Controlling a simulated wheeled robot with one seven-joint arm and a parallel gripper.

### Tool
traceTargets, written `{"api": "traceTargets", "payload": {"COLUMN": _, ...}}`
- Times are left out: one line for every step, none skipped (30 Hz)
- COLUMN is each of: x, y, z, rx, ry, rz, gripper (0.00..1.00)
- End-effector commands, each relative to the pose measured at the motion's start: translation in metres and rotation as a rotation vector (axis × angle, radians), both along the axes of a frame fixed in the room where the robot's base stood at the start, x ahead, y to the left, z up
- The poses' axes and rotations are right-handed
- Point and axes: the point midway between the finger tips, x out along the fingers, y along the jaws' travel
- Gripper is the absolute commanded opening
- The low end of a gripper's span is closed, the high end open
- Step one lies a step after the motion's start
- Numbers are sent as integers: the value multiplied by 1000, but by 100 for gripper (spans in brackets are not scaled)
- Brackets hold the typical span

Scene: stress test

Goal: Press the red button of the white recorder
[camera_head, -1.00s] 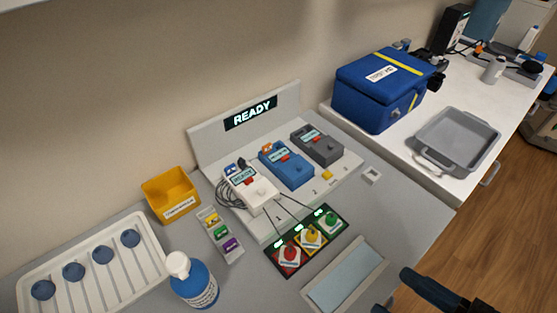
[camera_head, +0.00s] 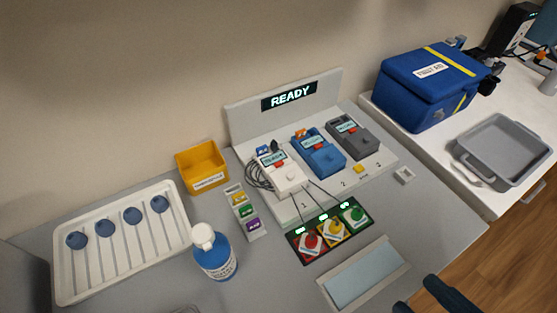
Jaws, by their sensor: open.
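The white recorder (camera_head: 288,179) stands on the left of the stepped white stand (camera_head: 285,211), with a small display and dark cables at its left. Its small red button (camera_head: 280,163) shows just below the display, and nothing covers it. A blue recorder (camera_head: 320,158) and a dark grey recorder (camera_head: 357,141) stand to its right, each with a small red part. My gripper (camera_head: 428,302) shows as two dark fingers, apart and cut off by the bottom edge at the right. It is open, empty and well away from the white recorder.
A dark panel with red, yellow and green knobs (camera_head: 331,234) lies in front of the stand. A blue-and-white bottle (camera_head: 216,257), yellow bin (camera_head: 203,167) and white rack (camera_head: 70,280) are at left. A shallow light tray (camera_head: 407,262) lies near my gripper. A blue case (camera_head: 405,100) stands at right.

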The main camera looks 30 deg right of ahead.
Motion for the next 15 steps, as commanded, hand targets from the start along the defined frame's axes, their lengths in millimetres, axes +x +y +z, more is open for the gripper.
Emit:
{"api": "traceTargets", "payload": {"x": 0, "y": 0, "z": 0, "rx": 0, "ry": 0, "rz": 0, "gripper": 45}}
{"api": "traceTargets", "payload": {"x": 0, "y": 0, "z": 0, "rx": 0, "ry": 0, "rz": 0, "gripper": 42}}
{"api": "traceTargets", "payload": {"x": 0, "y": 0, "z": 0, "rx": 0, "ry": 0, "rz": 0, "gripper": 38}}
{"api": "traceTargets", "payload": {"x": 0, "y": 0, "z": 0, "rx": 0, "ry": 0, "rz": 0, "gripper": 35}}
{"api": "traceTargets", "payload": {"x": 0, "y": 0, "z": 0, "rx": 0, "ry": 0, "rz": 0, "gripper": 32}}
{"api": "traceTargets", "payload": {"x": 0, "y": 0, "z": 0, "rx": 0, "ry": 0, "rz": 0, "gripper": 28}}
{"api": "traceTargets", "payload": {"x": 0, "y": 0, "z": 0, "rx": 0, "ry": 0, "rz": 0, "gripper": 25}}
{"api": "traceTargets", "payload": {"x": 0, "y": 0, "z": 0, "rx": 0, "ry": 0, "rz": 0, "gripper": 23}}
{"api": "traceTargets", "payload": {"x": 0, "y": 0, "z": 0, "rx": 0, "ry": 0, "rz": 0, "gripper": 19}}
{"api": "traceTargets", "payload": {"x": 0, "y": 0, "z": 0, "rx": 0, "ry": 0, "rz": 0, "gripper": 16}}
{"api": "traceTargets", "payload": {"x": 0, "y": 0, "z": 0, "rx": 0, "ry": 0, "rz": 0, "gripper": 13}}
{"api": "traceTargets", "payload": {"x": 0, "y": 0, "z": 0, "rx": 0, "ry": 0, "rz": 0, "gripper": 9}}
{"api": "traceTargets", "payload": {"x": 0, "y": 0, "z": 0, "rx": 0, "ry": 0, "rz": 0, "gripper": 6}}
{"api": "traceTargets", "payload": {"x": 0, "y": 0, "z": 0, "rx": 0, "ry": 0, "rz": 0, "gripper": 3}}
{"api": "traceTargets", "payload": {"x": 0, "y": 0, "z": 0, "rx": 0, "ry": 0, "rz": 0, "gripper": 0}}
